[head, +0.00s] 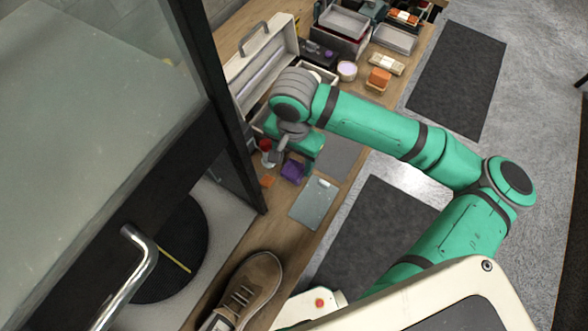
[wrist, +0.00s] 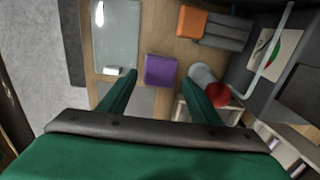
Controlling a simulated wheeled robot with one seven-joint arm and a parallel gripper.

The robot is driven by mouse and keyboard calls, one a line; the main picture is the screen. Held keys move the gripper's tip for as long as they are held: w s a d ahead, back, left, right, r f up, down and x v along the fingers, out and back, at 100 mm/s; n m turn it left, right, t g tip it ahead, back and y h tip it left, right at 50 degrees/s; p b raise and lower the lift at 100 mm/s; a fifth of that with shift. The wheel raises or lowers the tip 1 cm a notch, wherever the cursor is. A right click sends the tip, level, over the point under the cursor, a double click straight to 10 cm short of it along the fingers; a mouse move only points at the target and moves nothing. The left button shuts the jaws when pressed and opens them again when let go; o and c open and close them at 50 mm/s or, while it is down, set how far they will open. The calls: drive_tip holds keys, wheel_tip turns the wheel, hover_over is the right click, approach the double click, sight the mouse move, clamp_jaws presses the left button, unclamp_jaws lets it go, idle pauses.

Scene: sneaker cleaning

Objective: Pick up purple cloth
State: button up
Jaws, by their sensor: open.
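The purple cloth (head: 293,170) lies on the wooden counter as a small folded square, left of the grey clipboard-like sheet. It also shows in the wrist view (wrist: 160,71), ahead of my fingertips and roughly between them. My gripper (wrist: 162,78) is open with nothing between its two green fingers. In the head view my gripper (head: 282,152) is at the end of the green arm, just above and beside the cloth. The fingers are partly hidden by the wrist in that view.
A grey board (head: 316,202) with a clip lies beside the cloth. A red-topped bottle (wrist: 217,94) is close to the right finger. An orange block (wrist: 192,21) lies beyond. A brown shoe (head: 245,288) stands on the counter's near end. A glass door (head: 100,110) stands at left.

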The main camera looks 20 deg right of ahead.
sight(294, 169)
drive_tip(key=shift+f, duration=2.3)
drive_tip(key=c, duration=0.8)
drive_tip(key=shift+r, duration=0.1)
drive_tip(key=shift+r, duration=0.45)
wheel_tip(294, 169, up, 2)
drive_tip(key=shift+r, duration=0.2)
drive_tip(key=s+d+r, duration=0.6)
drive_tip(key=s, duration=0.1)
drive_tip(key=s+d+r, duration=0.3)
drive_tip(key=s, duration=0.1)
drive_tip(key=shift+r, duration=0.3)
drive_tip(key=shift+a, duration=0.1)
